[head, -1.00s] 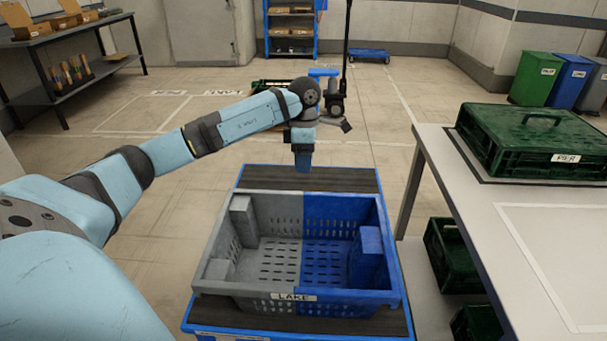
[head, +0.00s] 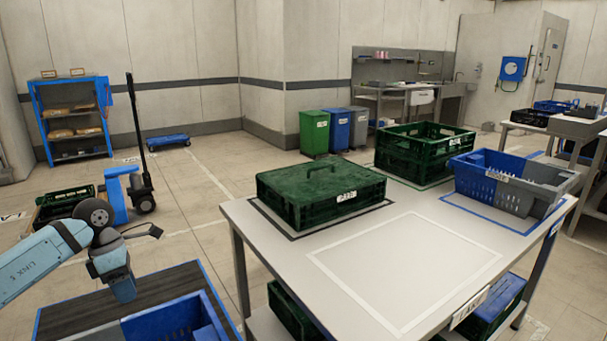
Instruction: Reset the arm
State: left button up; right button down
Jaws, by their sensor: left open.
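My left arm (head: 40,262) comes in from the left in the head view. My left gripper (head: 123,292) points down over the dark striped top beyond the far rim of a grey and blue crate (head: 170,313). It is open, and no object shows between its fingers. The crate is cut off by the bottom edge, so most of its inside is hidden. My right gripper is out of view.
A table (head: 290,238) at the right has a bare outlined area in front. On it stand a lidded green crate (head: 320,208), an open green crate (head: 425,165) and a blue-grey crate (head: 505,195). A pallet truck (head: 128,190) stands behind my arm.

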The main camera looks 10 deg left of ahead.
pick_arm(q)
jog(key=s+d+r+n+t+h+p, duration=0.3)
jog(key=d+n+h+p, duration=0.15)
jog(key=d, duration=0.45)
jog(key=s+d+r+n+t+h+p, duration=0.2)
jog(key=d+r+n+h+p, duration=0.15)
jog(key=d+h+p, duration=0.4)
jog(key=s+d+r+n+t+h+p, duration=0.25)
jog(key=d+n+p, duration=0.2)
jog(key=d, duration=0.65)
jog(key=s+a+f+n+t+y+p, duration=0.1)
jog(key=s+n+y+p, duration=0.5)
jog(key=n, duration=0.9)
jog(key=s+a+f+n+t+y+p, duration=0.2)
jog(key=s+f+n+y+p, duration=0.4)
jog(key=s+n, duration=0.5)
jog(key=n+t+y+p, duration=0.1)
jog(key=n+y, duration=0.1)
jog(key=n, duration=0.2)
jog(key=shift+s+f+n, duration=0.3)
jog(key=shift+s+n, duration=0.05)
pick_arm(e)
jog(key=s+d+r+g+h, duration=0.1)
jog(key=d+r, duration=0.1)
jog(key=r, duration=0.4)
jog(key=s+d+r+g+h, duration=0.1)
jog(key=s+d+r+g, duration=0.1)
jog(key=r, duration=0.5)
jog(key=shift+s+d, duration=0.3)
